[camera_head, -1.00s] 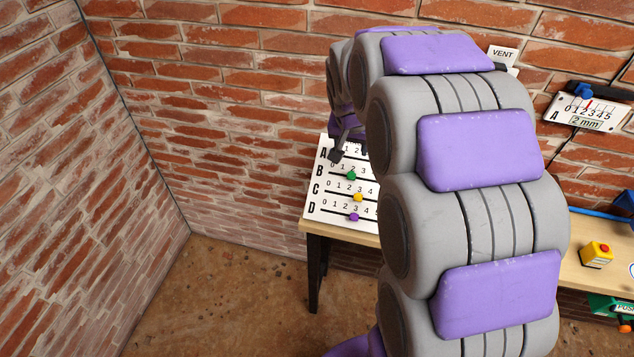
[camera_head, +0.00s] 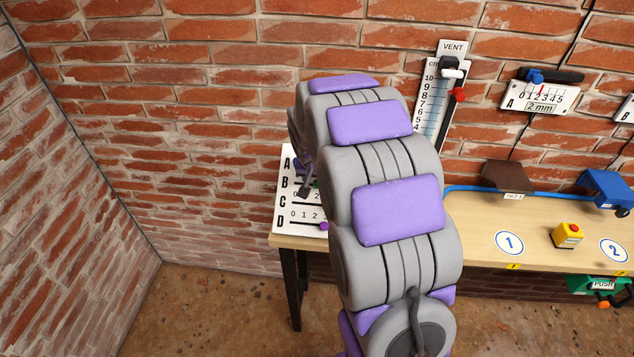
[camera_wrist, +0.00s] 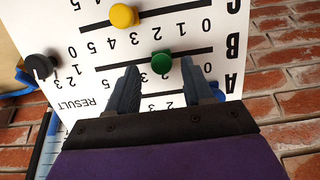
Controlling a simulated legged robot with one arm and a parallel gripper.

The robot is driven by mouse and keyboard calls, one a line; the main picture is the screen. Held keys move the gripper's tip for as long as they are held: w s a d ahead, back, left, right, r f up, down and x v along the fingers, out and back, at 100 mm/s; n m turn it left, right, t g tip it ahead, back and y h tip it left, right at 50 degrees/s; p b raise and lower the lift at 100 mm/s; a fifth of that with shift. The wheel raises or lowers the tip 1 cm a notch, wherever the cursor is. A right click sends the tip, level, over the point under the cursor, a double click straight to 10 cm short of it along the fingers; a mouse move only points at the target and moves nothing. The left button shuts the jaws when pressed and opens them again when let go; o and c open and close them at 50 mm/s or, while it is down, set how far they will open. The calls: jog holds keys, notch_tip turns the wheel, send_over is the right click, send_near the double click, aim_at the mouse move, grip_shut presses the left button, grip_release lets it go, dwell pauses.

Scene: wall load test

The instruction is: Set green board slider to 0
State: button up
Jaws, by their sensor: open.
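The white slider board shows upside down in the wrist view (camera_wrist: 75,22) and partly in the head view (camera_head: 284,212). The green knob (camera_wrist: 161,62) sits mid-track on row B, roughly at 2; some of its numbers are hidden by my fingers. In the head view the green knob (camera_head: 316,183) is mostly hidden by my arm. My gripper (camera_wrist: 159,67) is open, with its fingertips on either side of the green knob in the picture and a gap on each side. Contact cannot be told. In the head view my gripper (camera_head: 305,188) is at the board, partly hidden.
A yellow knob (camera_wrist: 123,15) is on row C and a blue knob (camera_wrist: 218,92) is by row A, near my right finger. A black knob (camera_wrist: 40,66) is at the RESULT scale. The purple knob (camera_head: 324,226) is on row D. A yellow button box (camera_head: 567,235) stands on the table (camera_head: 470,240).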

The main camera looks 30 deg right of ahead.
jog(key=shift+w+d+f, duration=0.15)
jog(key=shift+d+f, duration=0.05)
jog(key=shift+f, duration=0.4)
jog(key=shift+a, duration=0.35)
jog(key=shift+c, duration=0.4)
jog(key=shift+d, duration=0.2)
jog(key=c, duration=0.6)
grip_shut()
